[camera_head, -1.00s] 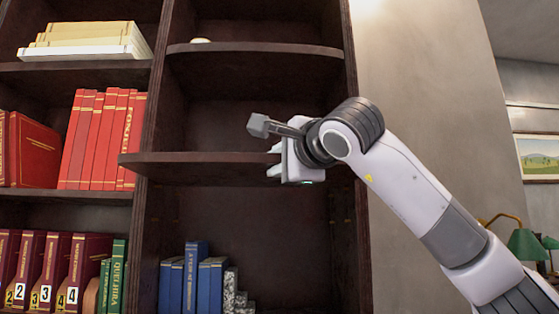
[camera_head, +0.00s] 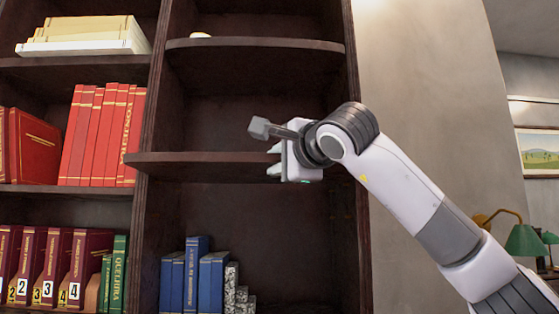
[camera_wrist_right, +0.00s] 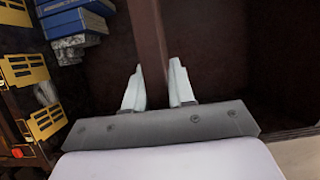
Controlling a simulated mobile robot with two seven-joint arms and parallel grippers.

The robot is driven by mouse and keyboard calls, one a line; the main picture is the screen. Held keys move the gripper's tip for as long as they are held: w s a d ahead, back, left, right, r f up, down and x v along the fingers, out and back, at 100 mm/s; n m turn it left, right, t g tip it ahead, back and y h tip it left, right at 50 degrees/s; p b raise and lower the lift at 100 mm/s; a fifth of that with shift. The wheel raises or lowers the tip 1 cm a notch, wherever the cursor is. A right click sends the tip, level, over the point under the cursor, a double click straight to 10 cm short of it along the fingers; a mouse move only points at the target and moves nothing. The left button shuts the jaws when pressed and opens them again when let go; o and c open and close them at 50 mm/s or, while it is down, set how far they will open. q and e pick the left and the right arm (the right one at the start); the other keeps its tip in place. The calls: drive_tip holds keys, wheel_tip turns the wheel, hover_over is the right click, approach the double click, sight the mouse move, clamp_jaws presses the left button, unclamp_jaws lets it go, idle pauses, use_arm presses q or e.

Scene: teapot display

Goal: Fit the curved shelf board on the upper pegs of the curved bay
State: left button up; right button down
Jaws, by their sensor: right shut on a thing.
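The curved shelf board (camera_head: 205,157) is dark brown and lies roughly level across the middle of the tall curved bay (camera_head: 255,112). Its left end overlaps the bay's left upright in the head view. My right gripper (camera_head: 273,160) is shut on the board's front edge, towards its right end. In the right wrist view the board (camera_wrist_right: 149,45) runs between the two pale fingers (camera_wrist_right: 158,90). I cannot make out the upper pegs or whether the board rests on them. My left gripper is out of view.
A fixed curved shelf (camera_head: 255,42) is above the board. Blue books (camera_head: 195,275) and grey speckled blocks (camera_head: 231,285) stand low in the bay. Red books (camera_head: 102,135) fill the neighbouring bay at left. A wall (camera_head: 425,60) and a green lamp (camera_head: 524,241) are at right.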

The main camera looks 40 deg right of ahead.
sight(277, 177)
drive_tip(key=shift+w+d+r, duration=0.25)
drive_tip(key=shift+w+d, duration=0.1)
drive_tip(key=shift+w, duration=0.15)
drive_tip(key=shift+w+d, duration=1)
drive_tip(key=shift+w, duration=0.65)
drive_tip(key=shift+w+d, duration=1)
drive_tip(key=shift+w, duration=0.6)
drive_tip(key=shift+w+d, duration=1)
drive_tip(key=shift+w, duration=0.65)
idle(0.5)
drive_tip(key=c, duration=0.9)
unclamp_jaws()
drive_tip(key=shift+w+f, duration=0.1)
drive_tip(key=shift+f, duration=0.25)
drive_tip(key=shift+s, duration=0.25)
drive_tip(key=s+b, duration=0.1)
drive_tip(key=s, duration=0.1)
drive_tip(key=s+b, duration=0.1)
drive_tip(key=s, duration=0.1)
drive_tip(key=s+a+b, duration=0.1)
drive_tip(key=s, duration=0.1)
drive_tip(key=shift+r, duration=0.15)
drive_tip(key=shift+s+r, duration=0.15)
drive_tip(key=shift+s, duration=0.3)
